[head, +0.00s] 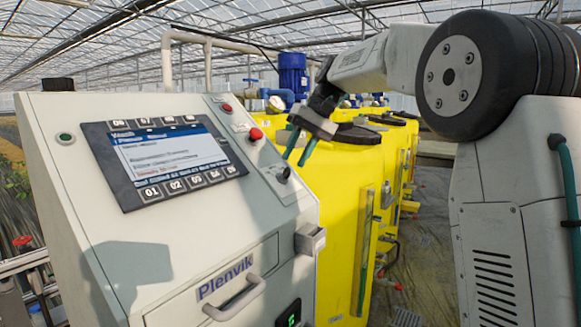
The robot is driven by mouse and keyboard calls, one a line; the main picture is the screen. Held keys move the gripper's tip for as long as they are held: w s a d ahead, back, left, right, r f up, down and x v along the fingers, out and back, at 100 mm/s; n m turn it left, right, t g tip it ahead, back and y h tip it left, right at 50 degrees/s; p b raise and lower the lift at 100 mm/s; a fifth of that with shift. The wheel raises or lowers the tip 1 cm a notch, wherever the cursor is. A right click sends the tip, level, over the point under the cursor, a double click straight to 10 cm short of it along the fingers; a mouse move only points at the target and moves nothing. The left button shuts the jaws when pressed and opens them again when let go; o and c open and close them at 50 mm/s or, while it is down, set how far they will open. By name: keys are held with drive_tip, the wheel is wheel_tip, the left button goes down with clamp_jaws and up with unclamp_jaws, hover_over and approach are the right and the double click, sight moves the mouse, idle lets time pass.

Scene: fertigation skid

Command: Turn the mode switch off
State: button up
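The grey control cabinet (75,215) fills the left side of the head view. A small black rotary knob (284,173), which looks like the mode switch, sits on a plate on the right part of its sloped face. Its pointer direction is too small to read. My gripper (296,162) hangs just above and to the right of the knob in the picture. Its two teal fingers point down, with a gap between them and nothing visible in it. I cannot tell how far the fingertips are from the knob; no contact is visible.
Below are a drawer handle (234,298) and a protruding metal box (310,239). Yellow tanks (335,220) with a blue motor (292,75) stand behind.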

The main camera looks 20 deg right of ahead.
sight(289, 168)
drive_tip(key=shift+x, duration=1.85)
clamp_jaws()
